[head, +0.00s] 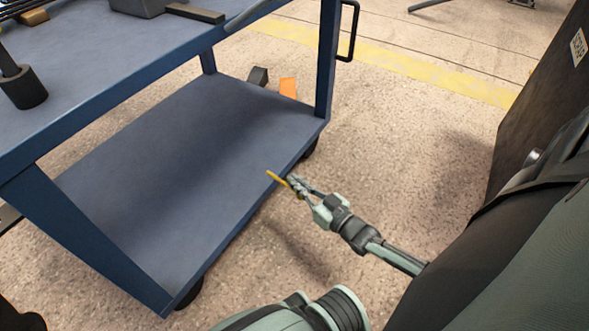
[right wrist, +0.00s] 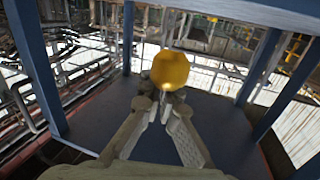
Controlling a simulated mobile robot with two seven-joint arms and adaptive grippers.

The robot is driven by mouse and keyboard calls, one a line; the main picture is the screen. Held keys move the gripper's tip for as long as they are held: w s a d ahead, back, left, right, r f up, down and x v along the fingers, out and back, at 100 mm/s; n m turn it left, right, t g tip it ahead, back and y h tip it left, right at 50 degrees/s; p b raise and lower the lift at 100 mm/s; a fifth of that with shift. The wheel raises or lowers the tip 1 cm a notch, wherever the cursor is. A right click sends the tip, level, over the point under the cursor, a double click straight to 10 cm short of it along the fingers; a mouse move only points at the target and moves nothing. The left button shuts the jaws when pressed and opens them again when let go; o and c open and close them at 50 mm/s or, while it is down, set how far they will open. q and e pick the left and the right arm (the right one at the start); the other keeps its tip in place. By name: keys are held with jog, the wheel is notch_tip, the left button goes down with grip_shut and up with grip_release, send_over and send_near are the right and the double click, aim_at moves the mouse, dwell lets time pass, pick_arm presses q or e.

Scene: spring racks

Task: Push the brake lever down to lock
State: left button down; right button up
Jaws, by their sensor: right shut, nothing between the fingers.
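A thin yellow lever (head: 276,178), which looks like the brake lever, shows beside the front edge of the cart's lower shelf, near the right-hand corner. In the right wrist view its rounded yellow end (right wrist: 170,70) appears large, just above and beyond my fingertips. My right gripper (head: 292,183) is shut and empty at the lever's near end. It also shows in the right wrist view (right wrist: 161,97). I cannot tell whether the fingers touch the lever. The lever's mounting is hidden. My left gripper is not in view.
The blue cart's lower shelf (head: 175,165) is bare. Its upper deck (head: 110,60) carries a grey block and a dark cylinder. An orange piece (head: 288,87) shows behind the cart. A dark panel (head: 540,90) stands at right. Floor around my right forearm is clear.

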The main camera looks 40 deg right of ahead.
jog(key=o, duration=0.9)
jog(key=shift+w+a+r, duration=0.1)
jog(key=shift+w+r, duration=0.1)
jog(key=shift+r, duration=0.15)
jog(key=shift+c, duration=0.2)
jog(key=s+d, duration=0.1)
jog(key=s, duration=1.1)
jog(key=shift+d, duration=0.3)
